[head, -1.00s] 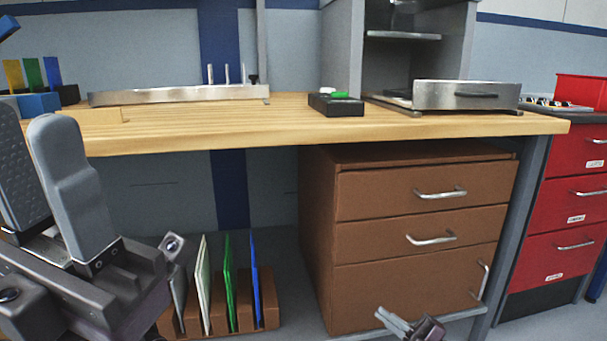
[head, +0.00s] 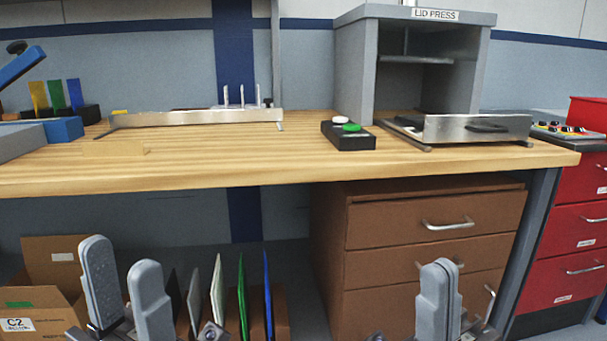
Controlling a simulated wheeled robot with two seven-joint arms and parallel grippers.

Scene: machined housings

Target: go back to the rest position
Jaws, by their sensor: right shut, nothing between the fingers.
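My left gripper (head: 126,300) is at the lower left of the head view, in front of the floor-level rack. Its two grey fingers point up and stand apart with nothing between them. My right gripper (head: 438,300) is at the lower right, in front of the brown drawer unit. Its grey fingers are together and hold nothing. Both grippers are below the level of the tabletop and apart from each other. The arms behind them are mostly out of view.
The wooden bench (head: 250,167) spans the view. On it are a metal fixture (head: 200,118) with pins, a button box (head: 348,135) and the lid press (head: 412,70). Below are a brown drawer unit (head: 430,210), a rack of upright plates (head: 240,300) and a cardboard box (head: 50,270). Red drawers (head: 575,240) stand right.

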